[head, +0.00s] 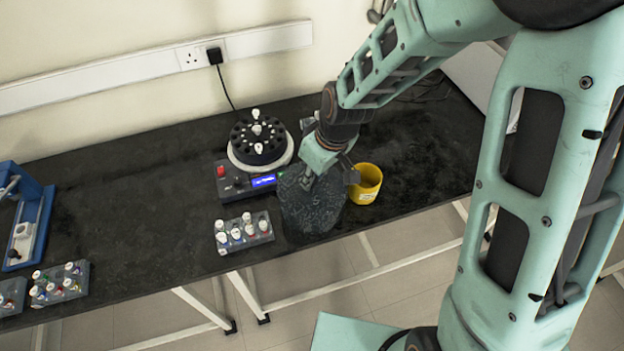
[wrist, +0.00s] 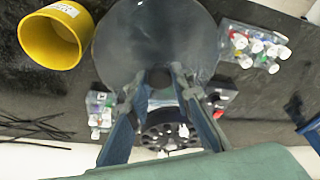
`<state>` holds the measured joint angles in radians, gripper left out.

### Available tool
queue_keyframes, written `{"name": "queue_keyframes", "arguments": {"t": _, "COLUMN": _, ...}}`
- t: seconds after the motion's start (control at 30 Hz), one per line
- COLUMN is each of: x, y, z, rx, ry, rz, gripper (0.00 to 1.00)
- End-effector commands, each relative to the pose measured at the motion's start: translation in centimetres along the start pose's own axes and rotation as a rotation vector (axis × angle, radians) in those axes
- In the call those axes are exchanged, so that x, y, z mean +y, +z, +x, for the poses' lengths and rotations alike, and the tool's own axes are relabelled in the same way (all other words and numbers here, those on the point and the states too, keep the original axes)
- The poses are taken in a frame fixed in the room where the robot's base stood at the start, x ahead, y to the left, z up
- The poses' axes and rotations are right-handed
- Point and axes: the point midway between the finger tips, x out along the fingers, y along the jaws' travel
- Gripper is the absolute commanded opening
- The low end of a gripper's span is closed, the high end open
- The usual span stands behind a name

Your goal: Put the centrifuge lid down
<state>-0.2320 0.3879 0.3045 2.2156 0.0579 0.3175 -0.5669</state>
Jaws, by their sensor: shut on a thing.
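The centrifuge lid (head: 312,208) is a dark, see-through dome. My gripper (head: 318,168) is shut on it near the top, in front of the centrifuge and over the front part of the bench. In the wrist view the lid (wrist: 155,38) is a wide grey disc beyond my gripper (wrist: 158,78). The centrifuge (head: 232,187) stands uncovered behind and left of the lid, and its black rotor (head: 257,143) with white-capped tubes shows. I cannot tell whether the lid touches the bench.
A yellow cup (head: 368,188) stands close right of the lid. A grey tube rack (head: 243,234) stands close left, near the front edge of the black bench (head: 150,185). A blue device (head: 28,218) and more racks (head: 60,285) are farther left. Bench right of the cup is clear.

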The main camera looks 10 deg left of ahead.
Motion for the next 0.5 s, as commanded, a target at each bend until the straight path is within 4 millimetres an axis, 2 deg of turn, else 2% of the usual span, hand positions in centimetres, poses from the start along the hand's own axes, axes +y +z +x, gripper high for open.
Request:
{"name": "queue_keyframes", "arguments": {"t": 0.03, "x": -0.1, "y": 0.6, "z": 1.4, "rx": -0.001, "ry": -0.001, "rz": 0.000, "gripper": 0.00}}
{"name": "queue_keyframes", "arguments": {"t": 0.13, "x": -0.1, "y": 1.2, "z": 2.5, "rx": -0.001, "ry": -0.001, "rz": -0.001, "gripper": 0.00}}
{"name": "queue_keyframes", "arguments": {"t": 0.5, "x": -0.2, "y": 1.4, "z": 2.8, "rx": 0.000, "ry": 0.000, "rz": -0.001, "gripper": 0.00}}
